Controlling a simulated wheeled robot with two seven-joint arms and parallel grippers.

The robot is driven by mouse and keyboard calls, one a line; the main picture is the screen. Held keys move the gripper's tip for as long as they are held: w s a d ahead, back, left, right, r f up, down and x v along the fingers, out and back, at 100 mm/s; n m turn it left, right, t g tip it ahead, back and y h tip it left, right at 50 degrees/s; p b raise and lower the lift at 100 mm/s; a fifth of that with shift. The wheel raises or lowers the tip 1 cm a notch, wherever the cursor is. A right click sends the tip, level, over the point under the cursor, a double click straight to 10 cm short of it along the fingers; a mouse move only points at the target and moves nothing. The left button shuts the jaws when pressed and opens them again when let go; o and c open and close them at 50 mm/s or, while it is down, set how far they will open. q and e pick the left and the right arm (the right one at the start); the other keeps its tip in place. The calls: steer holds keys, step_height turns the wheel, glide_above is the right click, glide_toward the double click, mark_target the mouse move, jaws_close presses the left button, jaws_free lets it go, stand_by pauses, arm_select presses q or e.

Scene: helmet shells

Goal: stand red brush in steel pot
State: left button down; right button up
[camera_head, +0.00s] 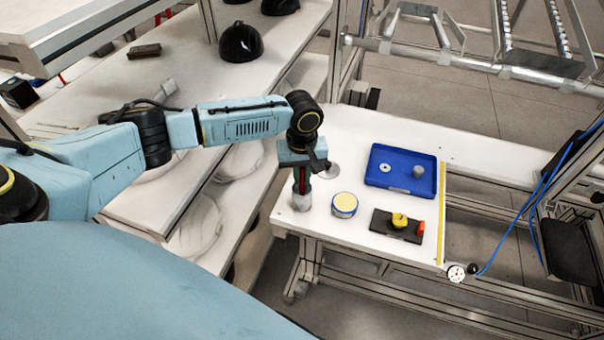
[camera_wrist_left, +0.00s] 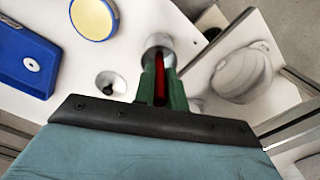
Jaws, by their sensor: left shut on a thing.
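My left gripper (camera_head: 302,181) points down over the near left corner of the white table. Its green fingers are shut on the red brush (camera_wrist_left: 160,84), which shows as a red strip between them in the left wrist view. The steel pot (camera_head: 302,202) stands on the table directly below the fingertips. It also shows in the left wrist view (camera_wrist_left: 158,44), just beyond the fingertips. The brush's lower end is hidden by the fingers and the pot's rim, so I cannot tell how deep it reaches. My right gripper is not in view.
A tin with a yellow lid (camera_head: 344,203) stands right of the pot. A small round metal piece (camera_head: 331,169) lies behind it. Farther right are a blue tray (camera_head: 384,181), a black block with a yellow knob (camera_head: 384,221) and a yellow strip (camera_head: 441,215). White shelves (camera_head: 130,195) stand left.

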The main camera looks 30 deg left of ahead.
arm_select(q)
steer(key=c, duration=1.5)
jaws_free()
steer(key=shift+f, duration=0.1)
steer(key=shift+o, duration=0.2)
step_height(320, 180, up, 12)
steer(key=shift+r, duration=0.2)
